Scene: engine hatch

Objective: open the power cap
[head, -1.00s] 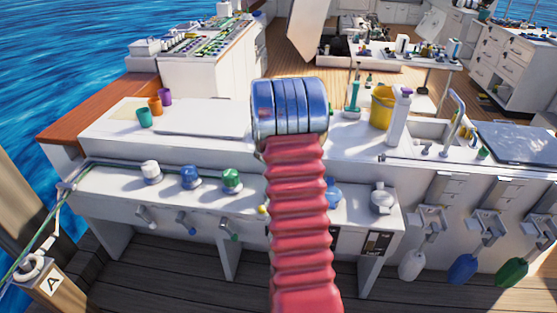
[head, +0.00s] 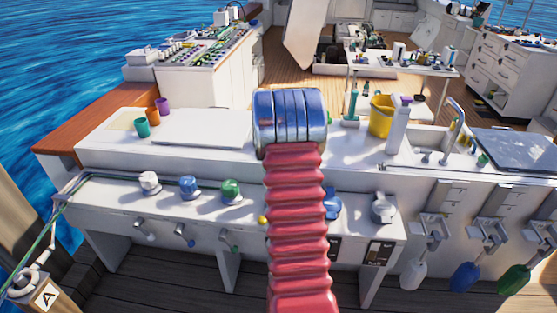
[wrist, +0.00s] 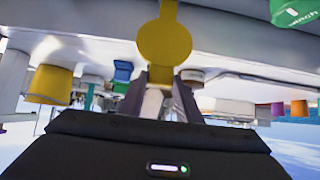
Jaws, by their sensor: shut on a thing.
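A yellow round cap with a narrow tab (wrist: 165,40) fills the upper middle of the wrist view. My gripper (wrist: 164,84) is shut on its lower edge, with one finger on each side. I see no readable label on this yellow cap. In the head view only a small yellow bit (head: 262,219) shows left of my red arm, which hides my gripper and most of that spot. White (head: 149,182), blue (head: 188,187) and green (head: 230,190) caps stand left on the lower shelf.
The white counter (head: 200,155) rises behind the shelf, with cups on its left, and a yellow bucket (head: 381,115) and spray bottle (head: 398,130) on its right. White, blue and green paddles (head: 465,275) hang at right. A green cap (wrist: 292,12) is near in the wrist view.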

